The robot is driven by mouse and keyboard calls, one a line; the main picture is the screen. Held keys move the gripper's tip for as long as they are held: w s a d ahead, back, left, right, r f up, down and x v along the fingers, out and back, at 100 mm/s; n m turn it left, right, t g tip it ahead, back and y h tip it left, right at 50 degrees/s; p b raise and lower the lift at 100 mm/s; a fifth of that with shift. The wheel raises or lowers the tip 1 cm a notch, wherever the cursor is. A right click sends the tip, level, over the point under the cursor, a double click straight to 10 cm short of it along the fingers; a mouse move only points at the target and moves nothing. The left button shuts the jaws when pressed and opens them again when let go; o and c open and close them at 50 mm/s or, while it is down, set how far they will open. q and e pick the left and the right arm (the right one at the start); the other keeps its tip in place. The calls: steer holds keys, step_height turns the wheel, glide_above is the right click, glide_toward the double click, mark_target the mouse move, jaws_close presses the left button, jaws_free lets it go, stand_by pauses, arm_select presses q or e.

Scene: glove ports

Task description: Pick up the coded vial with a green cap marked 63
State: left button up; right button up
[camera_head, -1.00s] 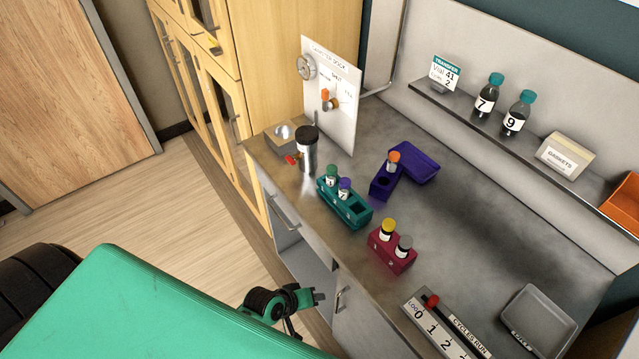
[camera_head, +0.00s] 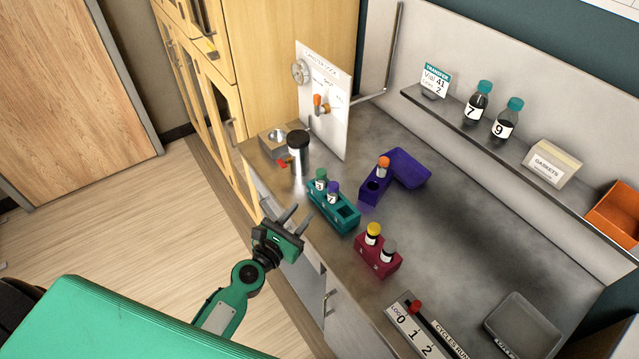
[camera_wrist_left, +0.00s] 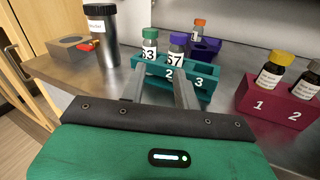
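The vial with a green cap (camera_head: 320,180) stands upright in a slot of the teal rack (camera_head: 345,226). In the left wrist view its label (camera_wrist_left: 149,50) reads 63. A purple-capped vial marked 57 (camera_wrist_left: 175,48) stands right beside it; it also shows in the head view (camera_head: 333,192). My left gripper (camera_head: 302,215) is open and empty, in front of the teal rack at the counter's front edge. In the left wrist view its two fingers (camera_wrist_left: 158,82) point toward the rack, apart from the vials. My right gripper is not in view.
A dark-lidded steel canister (camera_head: 298,156) stands left of the rack. A crimson rack (camera_head: 378,262) with yellow- and grey-capped vials is to the right. A purple rack (camera_head: 372,190) with an orange-capped vial is behind. Shelf bottles (camera_head: 478,102) stand above. Bare counter (camera_head: 460,220) lies at right.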

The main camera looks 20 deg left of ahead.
mark_target(318, 179)
arm_select(q)
steer(key=w, duration=0.3)
steer(key=w+n+p, duration=0.1)
steer(key=w, duration=0.1)
steer(key=w+n+y, duration=0.1)
steer(key=w, duration=0.2)
steer(key=shift+w+d, duration=0.35)
steer(key=shift+w+r+p, duration=0.2)
steer(key=shift+w+p, duration=0.15)
steer(key=shift+w+d+r+p, duration=0.15)
steer(key=shift+w+d+p, duration=0.05)
steer(key=shift+w, duration=1)
steer(key=shift+w+d+r+p, duration=0.1)
steer(key=shift+w+d+p, duration=0.1)
steer(key=shift+w, duration=0.95)
steer(key=c, duration=0.6)
